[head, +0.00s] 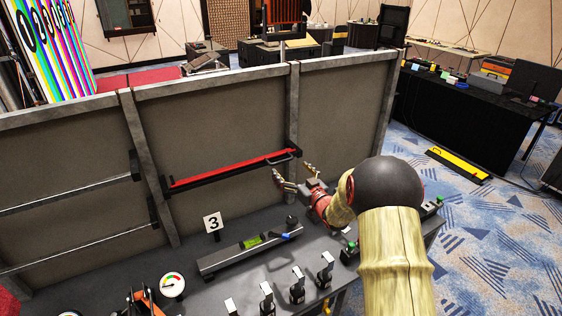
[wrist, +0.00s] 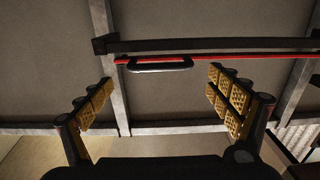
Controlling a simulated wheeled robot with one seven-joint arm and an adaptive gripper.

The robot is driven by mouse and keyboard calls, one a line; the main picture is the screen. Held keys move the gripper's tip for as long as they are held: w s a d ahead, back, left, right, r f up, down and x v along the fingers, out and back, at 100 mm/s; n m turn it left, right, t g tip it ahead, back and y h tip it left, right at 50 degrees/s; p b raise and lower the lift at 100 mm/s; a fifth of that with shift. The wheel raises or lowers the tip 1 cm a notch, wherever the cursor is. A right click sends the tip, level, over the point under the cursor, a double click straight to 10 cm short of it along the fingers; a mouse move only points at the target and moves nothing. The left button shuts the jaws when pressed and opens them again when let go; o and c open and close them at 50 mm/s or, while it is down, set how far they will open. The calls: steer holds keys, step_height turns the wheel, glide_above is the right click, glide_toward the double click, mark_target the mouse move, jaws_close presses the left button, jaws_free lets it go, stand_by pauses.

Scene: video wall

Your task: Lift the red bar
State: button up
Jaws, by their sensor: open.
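The red bar (head: 225,173) lies along a dark rail mounted on the grey panel wall, with a dark handle (head: 284,155) near its right end. In the wrist view the red bar (wrist: 240,57) runs across the upper part, and the handle (wrist: 160,64) lies ahead between my fingers. My gripper (head: 294,172) is open and empty, just below and in front of the handle in the head view. Its yellow-padded fingers spread wide in the wrist view (wrist: 160,82). No finger visibly touches the handle or bar.
A grey bench (head: 240,285) below holds a long level-like tool (head: 250,243), a number 3 sign (head: 213,223), a gauge (head: 173,285) and several clamps. Metal posts (head: 292,105) divide the wall. A black table (head: 470,115) stands at right.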

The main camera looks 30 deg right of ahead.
mark_target(283, 162)
steer(key=w, duration=0.6)
steer(key=shift+w, duration=0.35)
steer(key=shift+c, duration=0.8)
steer(key=c, duration=1.1)
steer(key=shift+c, duration=0.7)
steer(key=shift+a+r, duration=0.1)
